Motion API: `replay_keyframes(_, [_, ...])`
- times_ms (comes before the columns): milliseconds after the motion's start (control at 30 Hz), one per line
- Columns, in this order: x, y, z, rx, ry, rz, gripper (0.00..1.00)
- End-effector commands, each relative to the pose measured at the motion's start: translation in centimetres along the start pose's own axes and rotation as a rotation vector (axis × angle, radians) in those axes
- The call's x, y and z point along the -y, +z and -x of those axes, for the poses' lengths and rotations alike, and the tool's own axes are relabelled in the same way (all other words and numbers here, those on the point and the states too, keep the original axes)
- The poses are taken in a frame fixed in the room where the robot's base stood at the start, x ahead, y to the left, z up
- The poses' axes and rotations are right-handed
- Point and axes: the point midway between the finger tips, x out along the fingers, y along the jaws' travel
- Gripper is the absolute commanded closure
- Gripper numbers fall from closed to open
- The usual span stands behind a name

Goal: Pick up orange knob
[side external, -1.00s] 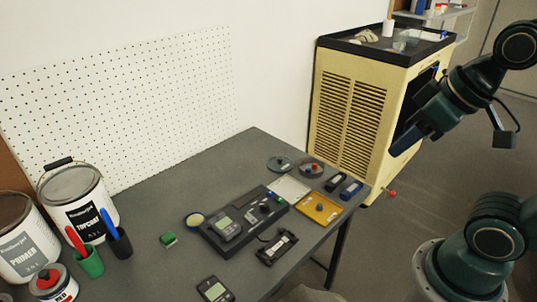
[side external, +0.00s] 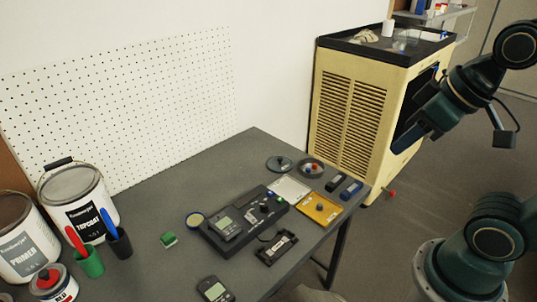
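A small orange-red piece (side external: 313,165), which looks like the orange knob, lies in a shallow round dish (side external: 303,174) near the far right part of the grey table. A blue piece (side external: 307,171) is in the same dish. The pieces are too small to make out their shape. My gripper (side external: 402,143) is high at the right, pointing down and left in front of the cream cabinet. It is well away from the dish. The gap between its fingers cannot be made out.
A yellow tray (side external: 333,219) with a grey knob, a black device (side external: 213,243), a white sheet (side external: 287,189) and small blue and black blocks sit near the dish. Paint cans (side external: 75,205) and pen cups stand at the left. The cream cabinet (side external: 345,105) stands behind the table's right end.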

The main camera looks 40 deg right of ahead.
Motion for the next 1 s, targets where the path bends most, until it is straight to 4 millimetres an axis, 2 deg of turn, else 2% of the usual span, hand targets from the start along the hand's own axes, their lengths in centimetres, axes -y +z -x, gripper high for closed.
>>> replay_keyframes(167, [-0.2,-0.9,0.0,0.01,0.004,-0.018,0.76])
replay_keyframes(367, [-0.8,-3.5,-0.3,0.039,0.018,-0.074,0.76])
replay_keyframes(667, [-2.6,-9.3,-1.9,0.101,0.048,-0.203,0.76])
replay_keyframes(1000, [-5.8,-15.4,-5.8,0.169,0.084,-0.355,0.76])
